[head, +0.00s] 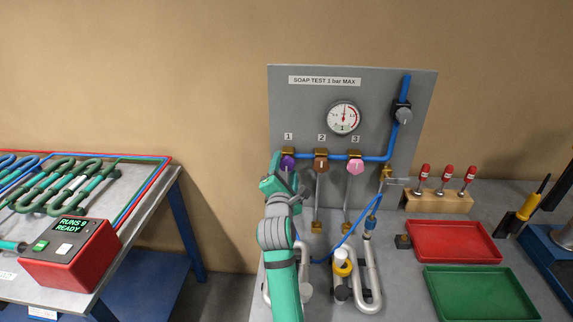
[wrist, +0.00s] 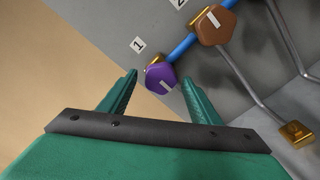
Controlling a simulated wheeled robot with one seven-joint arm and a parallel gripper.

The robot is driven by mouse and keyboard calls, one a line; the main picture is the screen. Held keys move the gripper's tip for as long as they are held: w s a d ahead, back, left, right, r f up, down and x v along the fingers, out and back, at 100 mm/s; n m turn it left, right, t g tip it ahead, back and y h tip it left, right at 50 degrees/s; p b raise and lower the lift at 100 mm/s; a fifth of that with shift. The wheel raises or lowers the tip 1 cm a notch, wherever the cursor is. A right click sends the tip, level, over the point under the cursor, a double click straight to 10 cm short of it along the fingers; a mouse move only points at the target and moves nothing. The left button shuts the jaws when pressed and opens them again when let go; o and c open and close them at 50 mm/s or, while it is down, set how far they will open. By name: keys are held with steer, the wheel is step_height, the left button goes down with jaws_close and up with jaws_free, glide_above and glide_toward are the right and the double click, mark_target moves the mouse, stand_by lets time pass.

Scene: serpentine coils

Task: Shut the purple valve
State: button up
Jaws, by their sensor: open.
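The purple valve (head: 288,163) is the leftmost of three knobs on a blue pipe, under label 1 on the grey panel. In the wrist view its purple hexagonal knob (wrist: 160,77), with a white bar mark, lies just beyond and between my fingertips. My gripper (wrist: 163,82) is open, with one green finger on each side of the knob's near edge. I cannot tell whether either finger touches it. In the head view my arm comes up from below and my gripper (head: 285,172) partly hides the valve and the pipe below it.
A brown valve (head: 321,164) and a pink valve (head: 356,166) sit to the right on the blue pipe (head: 338,157). A pressure gauge (head: 344,118) is above. Bent metal tubes stand below. Red (head: 455,257) and green (head: 430,271) trays lie right; a rack table is left.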

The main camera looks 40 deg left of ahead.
steer(key=shift+x, duration=1.3)
steer(key=shift+c, duration=0.5)
steer(key=shift+w+d, duration=0.1)
steer(key=shift+w, duration=0.05)
steer(key=c, duration=1)
steer(key=shift+o, duration=0.2)
